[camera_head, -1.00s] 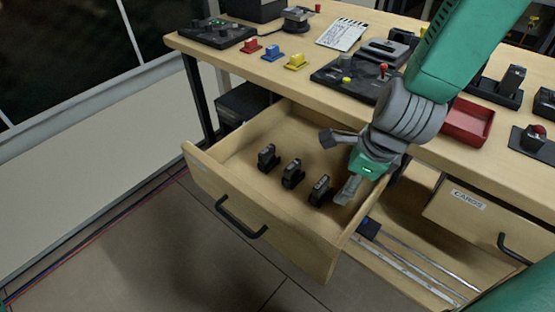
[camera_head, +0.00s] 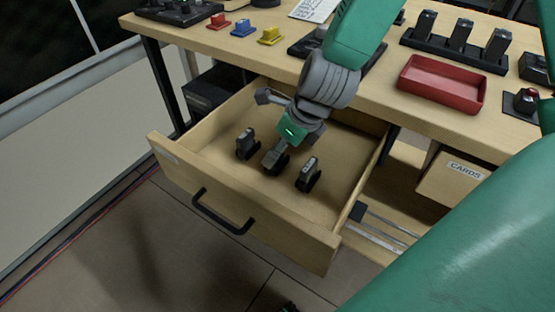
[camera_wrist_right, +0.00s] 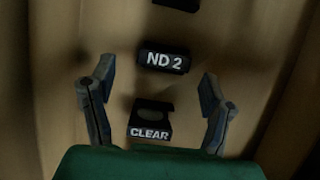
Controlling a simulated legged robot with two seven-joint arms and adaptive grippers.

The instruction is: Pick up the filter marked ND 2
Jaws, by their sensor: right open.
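The filter marked ND 2 (camera_wrist_right: 163,61) is a small black piece with white lettering, ahead of my right gripper (camera_wrist_right: 158,78) in the wrist view. It appears to be the middle of three black filters in the head view (camera_head: 281,166), partly covered by a fingertip. The filter marked CLEAR (camera_wrist_right: 150,125) lies nearer the palm, between the finger lines. In the head view my right gripper (camera_head: 268,128) is open and empty above the drawer, its fingers spread. Contact with the filters cannot be told. My left gripper is not in view.
The filters stand in an open wooden drawer (camera_head: 245,234); the left filter (camera_head: 246,143) and right filter (camera_head: 309,175) are close to the middle one. The desk edge overhangs behind. A red tray (camera_head: 440,84) and a CARDS drawer (camera_head: 455,180) are at right.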

